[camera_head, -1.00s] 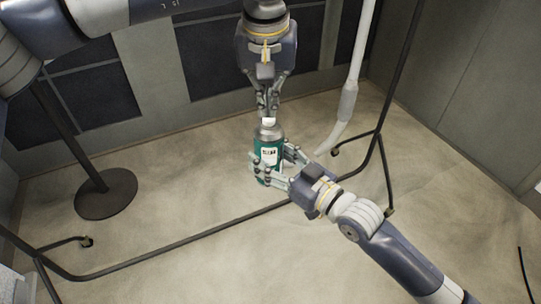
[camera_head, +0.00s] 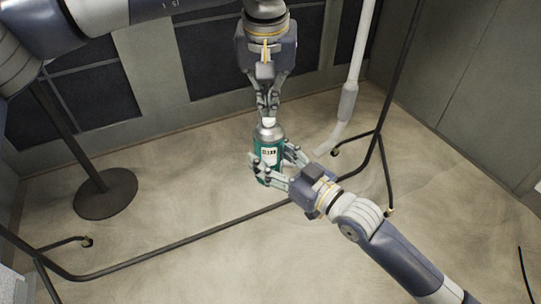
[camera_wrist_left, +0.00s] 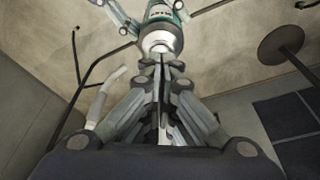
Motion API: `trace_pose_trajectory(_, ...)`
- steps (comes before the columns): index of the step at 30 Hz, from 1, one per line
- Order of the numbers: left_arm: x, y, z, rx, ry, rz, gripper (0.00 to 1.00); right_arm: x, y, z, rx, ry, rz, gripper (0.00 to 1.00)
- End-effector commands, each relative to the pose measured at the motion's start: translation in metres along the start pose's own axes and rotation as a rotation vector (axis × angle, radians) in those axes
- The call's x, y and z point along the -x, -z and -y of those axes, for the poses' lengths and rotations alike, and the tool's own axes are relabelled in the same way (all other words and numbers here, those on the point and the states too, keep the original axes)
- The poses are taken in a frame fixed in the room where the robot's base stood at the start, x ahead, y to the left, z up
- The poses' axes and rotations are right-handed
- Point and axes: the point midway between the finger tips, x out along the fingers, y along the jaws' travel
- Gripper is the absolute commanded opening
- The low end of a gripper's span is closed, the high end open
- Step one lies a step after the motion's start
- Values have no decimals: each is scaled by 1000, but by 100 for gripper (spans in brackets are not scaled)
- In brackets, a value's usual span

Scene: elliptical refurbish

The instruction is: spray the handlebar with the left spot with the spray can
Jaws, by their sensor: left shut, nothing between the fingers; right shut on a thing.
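A teal spray can (camera_head: 268,160) with a white label and silver top stands upright in the middle of the head view. My right gripper (camera_head: 270,168) comes from the lower right and is shut around the can's body. My left gripper (camera_head: 268,112) points down from above, its fingers shut and empty at the can's white nozzle. In the left wrist view the closed fingertips (camera_wrist_left: 162,60) meet the top of the can (camera_wrist_left: 161,34). I cannot tell whether they press the nozzle. No handlebar or spot can be made out.
A black tubular frame (camera_head: 180,243) runs across the floor, with an upright (camera_head: 400,72) at the right. A round dark stand base (camera_head: 106,194) is at the left. A pale hose (camera_head: 347,100) hangs right of my left gripper. Walls enclose the back and right.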

Motion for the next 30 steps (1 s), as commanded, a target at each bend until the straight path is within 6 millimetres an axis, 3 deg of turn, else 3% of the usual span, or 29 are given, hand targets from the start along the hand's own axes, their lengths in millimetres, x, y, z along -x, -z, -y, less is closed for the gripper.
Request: trace_pose_trajectory(30, -24, -6, 0, 0, 1, 2, 0, 0, 2, 0, 1, 0, -5, 25)
